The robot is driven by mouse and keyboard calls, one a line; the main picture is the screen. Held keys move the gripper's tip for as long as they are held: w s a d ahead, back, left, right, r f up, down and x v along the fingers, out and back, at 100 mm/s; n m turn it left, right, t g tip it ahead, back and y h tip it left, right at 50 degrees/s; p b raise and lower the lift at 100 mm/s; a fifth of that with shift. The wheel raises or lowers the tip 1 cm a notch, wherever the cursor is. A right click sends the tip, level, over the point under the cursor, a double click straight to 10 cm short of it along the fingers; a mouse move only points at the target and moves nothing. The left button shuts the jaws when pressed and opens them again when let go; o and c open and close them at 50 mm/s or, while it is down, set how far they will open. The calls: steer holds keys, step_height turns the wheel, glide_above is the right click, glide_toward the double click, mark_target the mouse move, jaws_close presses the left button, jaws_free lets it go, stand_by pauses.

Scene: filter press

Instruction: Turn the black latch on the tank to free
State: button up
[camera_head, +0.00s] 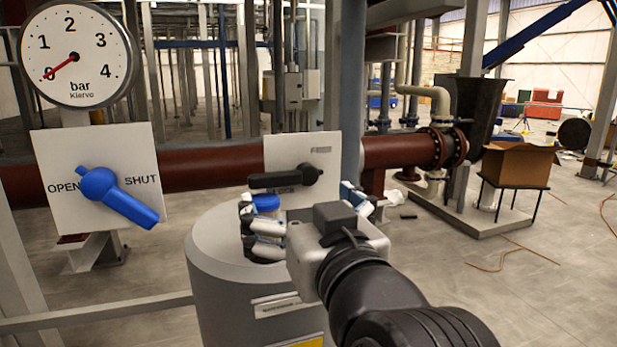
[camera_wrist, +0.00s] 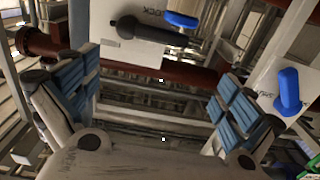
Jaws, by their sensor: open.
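The black latch (camera_head: 285,178) is on a white plate (camera_head: 300,151) above the grey tank (camera_head: 215,255). Its round pivot is at the right and its handle points left, roughly level. In the wrist view, which looks turned over, the latch (camera_wrist: 150,32) shows at the top, beyond my fingers, beside lettering like LOCK. My gripper (camera_head: 300,203) is open over the tank top, in front of and below the latch. In the wrist view, my gripper (camera_wrist: 153,83) has blue-padded fingers wide apart with nothing between them. The plate's upper-right label is too small to read.
Left of the tank, a blue valve handle (camera_head: 118,196) sits on an OPEN/SHUT plate (camera_head: 60,155) under a pressure gauge (camera_head: 75,50). A red-brown pipe (camera_head: 215,172) runs behind.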

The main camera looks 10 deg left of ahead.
mark_target(279, 176)
steer(key=p+x, duration=0.2)
steer(key=x, duration=1)
steer(key=shift+c, duration=0.6)
steer(key=shift+s+d+r, duration=0.1)
steer(key=shift+d+r, duration=0.05)
steer(key=c, duration=1.4)
